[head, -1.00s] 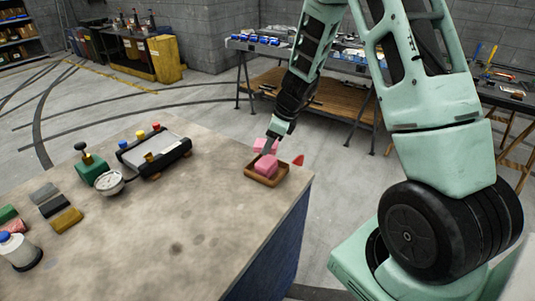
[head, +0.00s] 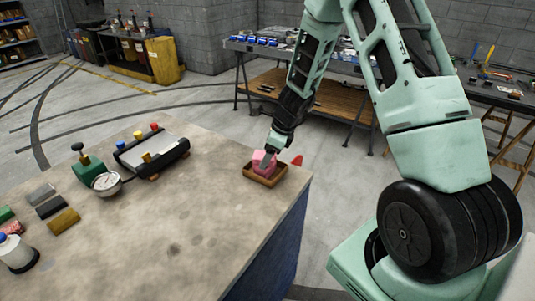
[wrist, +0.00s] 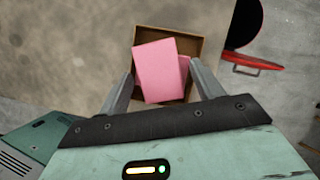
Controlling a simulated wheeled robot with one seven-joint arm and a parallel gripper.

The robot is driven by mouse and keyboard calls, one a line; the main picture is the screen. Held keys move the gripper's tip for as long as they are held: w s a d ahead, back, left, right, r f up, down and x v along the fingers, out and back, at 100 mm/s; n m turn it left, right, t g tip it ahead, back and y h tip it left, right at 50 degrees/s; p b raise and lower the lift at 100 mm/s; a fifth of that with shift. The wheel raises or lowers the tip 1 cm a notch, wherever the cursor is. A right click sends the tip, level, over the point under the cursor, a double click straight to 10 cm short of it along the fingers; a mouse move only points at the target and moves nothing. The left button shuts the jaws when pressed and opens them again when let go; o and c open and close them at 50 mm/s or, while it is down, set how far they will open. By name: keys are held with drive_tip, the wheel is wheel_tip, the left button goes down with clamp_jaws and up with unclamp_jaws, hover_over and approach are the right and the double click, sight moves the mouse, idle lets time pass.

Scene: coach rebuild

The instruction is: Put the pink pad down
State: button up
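The pink pad (wrist: 158,70) lies on a second pink pad (wrist: 184,72) inside a small brown tray (wrist: 197,48), in the wrist view. It is slightly turned and covers most of the lower pad. My gripper (wrist: 161,68) is over the tray with one finger on each side of the upper pad. Narrow gaps show between the fingers and the pad, so the gripper looks open. In the head view, my gripper (head: 268,157) points down into the tray (head: 264,179) at the bench's right corner, partly hiding the pads (head: 261,158).
The workbench (head: 170,230) is clear left of the tray. Farther left stand a gauge (head: 106,183), a black-framed device (head: 152,153) and several coloured blocks (head: 64,221). A red object (head: 297,160) shows just beyond the tray, near the bench edge.

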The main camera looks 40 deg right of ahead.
drive_tip(key=shift+r, duration=0.1)
drive_tip(key=shift+r, duration=0.25)
drive_tip(key=v, duration=1.2)
drive_tip(key=s+a+r+n+g, duration=0.1)
drive_tip(key=s+a+r+n, duration=0.15)
drive_tip(key=a+n, duration=0.6)
drive_tip(key=s+a+r+n+g, duration=0.1)
drive_tip(key=s+a+n, duration=0.35)
drive_tip(key=a, duration=0.65)
drive_tip(key=s+a+n, duration=0.3)
drive_tip(key=s+n, duration=0.3)
drive_tip(key=n, duration=0.1)
drive_tip(key=s+a+r+n+h, duration=0.1)
drive_tip(key=s+a+n, duration=0.3)
drive_tip(key=s+n, duration=0.3)
drive_tip(key=s+a+r+n+g+h, duration=0.1)
drive_tip(key=s+a+n, duration=0.2)
drive_tip(key=s+n, duration=0.3)
drive_tip(key=shift+s+a+r+n+p, duration=0.2)
drive_tip(key=shift+s+a+n+p, duration=0.15)
drive_tip(key=shift+n, duration=0.85)
